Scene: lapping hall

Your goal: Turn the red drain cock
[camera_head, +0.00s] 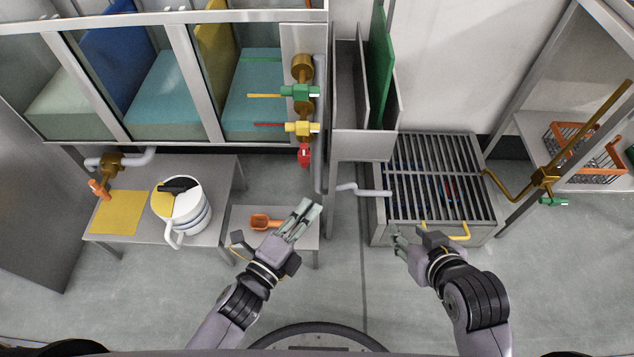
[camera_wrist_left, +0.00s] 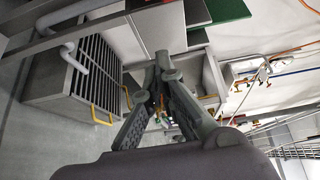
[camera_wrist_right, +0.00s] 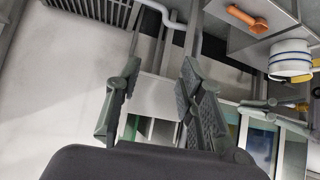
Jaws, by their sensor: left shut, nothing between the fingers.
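The red drain cock (camera_head: 304,154) hangs lowest on the brass pipe at the right end of the tank cabinet, under a yellow cock (camera_head: 301,128) and a green cock (camera_head: 300,92). My left gripper (camera_head: 308,212) is shut and empty, below the red cock in the head view and apart from it. Its fingertips meet in the left wrist view (camera_wrist_left: 163,68). My right gripper (camera_head: 400,237) is in front of the grated box; its fingers stand apart with nothing between them in the right wrist view (camera_wrist_right: 155,85). I cannot make out the red cock in either wrist view.
An orange scoop (camera_head: 264,222) lies on a low bench (camera_head: 243,214) beside my left gripper. A white jug (camera_head: 185,210) stands on the left table (camera_head: 232,172). A grated box (camera_head: 437,180) with a grey pipe (camera_head: 362,191) stands right of the cocks. An orange basket (camera_head: 585,152) sits far right.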

